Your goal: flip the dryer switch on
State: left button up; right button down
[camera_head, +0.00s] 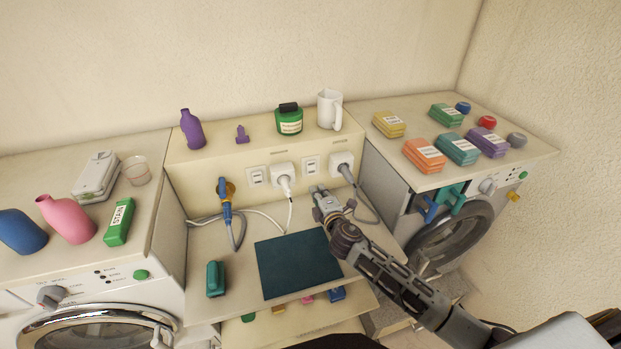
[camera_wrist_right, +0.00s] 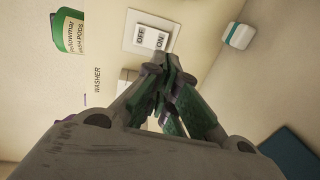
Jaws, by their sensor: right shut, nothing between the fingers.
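Two wall switches are on the cream backsplash panel, a left switch (camera_head: 258,176) and a right switch (camera_head: 310,165). The right switch stands between a white plug (camera_head: 284,170) and a grey-corded plug (camera_head: 341,161). In the right wrist view a switch (camera_wrist_right: 148,33) shows OFF and ON; a WASHER label (camera_wrist_right: 98,80) is on the panel nearby. Which way its rocker is tilted I cannot tell. My right gripper (camera_head: 317,190) is shut and empty, just below the right switch; its fingertips (camera_wrist_right: 168,62) overlap the lower edge of the switch plate in the wrist view. Contact is unclear.
A teal mat (camera_head: 299,264) lies on the counter below. A green pods jar (camera_head: 289,121) and white mug (camera_head: 329,109) stand on the ledge above. The grey cord (camera_head: 364,207) hangs close to my right gripper. Washing machines flank the counter.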

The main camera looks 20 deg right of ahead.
aim_at(308, 174)
jog(key=shift+w+a+f+p, duration=0.1)
jog(key=shift+w+f+p, duration=0.1)
jog(key=shift+w, duration=1.2)
jog(key=shift+w+f+p, duration=0.15)
jog(key=shift+w, duration=1.2)
jog(key=shift+w+a+f+p, duration=0.1)
jog(key=shift+w+f+p, duration=0.1)
jog(key=shift+w, duration=1.2)
jog(key=shift+w+f+t+b, duration=0.2)
jog(key=shift+w+t+b, duration=0.15)
jog(key=shift+b, duration=1.55)
jog(key=shift+r, duration=0.1)
